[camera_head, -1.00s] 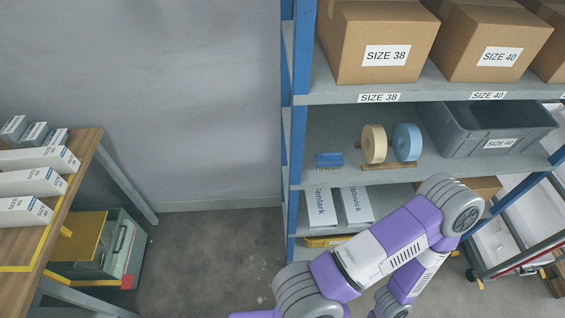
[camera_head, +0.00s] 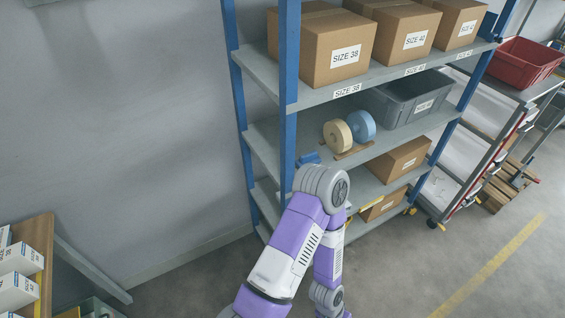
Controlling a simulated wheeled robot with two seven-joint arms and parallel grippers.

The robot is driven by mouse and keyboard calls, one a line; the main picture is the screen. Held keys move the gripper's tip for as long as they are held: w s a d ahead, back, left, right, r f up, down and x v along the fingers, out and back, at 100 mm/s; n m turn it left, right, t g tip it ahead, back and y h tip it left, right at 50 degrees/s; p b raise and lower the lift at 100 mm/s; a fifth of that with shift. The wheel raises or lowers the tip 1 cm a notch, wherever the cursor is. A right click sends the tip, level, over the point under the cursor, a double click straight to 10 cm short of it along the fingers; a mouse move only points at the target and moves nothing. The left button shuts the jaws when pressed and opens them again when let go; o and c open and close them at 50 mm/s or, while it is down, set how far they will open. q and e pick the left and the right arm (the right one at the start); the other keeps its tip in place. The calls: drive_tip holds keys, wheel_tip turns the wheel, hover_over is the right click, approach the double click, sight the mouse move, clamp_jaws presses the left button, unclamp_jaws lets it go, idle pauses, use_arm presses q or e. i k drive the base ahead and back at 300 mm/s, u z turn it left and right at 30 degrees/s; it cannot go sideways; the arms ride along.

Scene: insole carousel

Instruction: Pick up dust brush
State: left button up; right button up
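The dust brush appears to be the small blue item (camera_head: 308,159) on the middle shelf, at its left end beside the tape rolls. My arm's elbow hides its lower part, so only a bit of blue shows. One purple and white arm of mine rises from the bottom centre, bends in front of the shelf's left part, and its forearm hangs down toward the bottom edge. No fingertips of either gripper show in the view.
A cream tape roll (camera_head: 338,135) and a blue tape roll (camera_head: 361,126) stand on a wooden holder. A grey bin (camera_head: 385,108) is to their right. Cardboard boxes (camera_head: 338,50) fill the top shelf. A trolley with a red crate (camera_head: 524,62) stands at right. A wooden table (camera_head: 45,262) is at lower left.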

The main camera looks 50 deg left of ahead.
sight(312, 157)
drive_tip(key=u, duration=1.9)
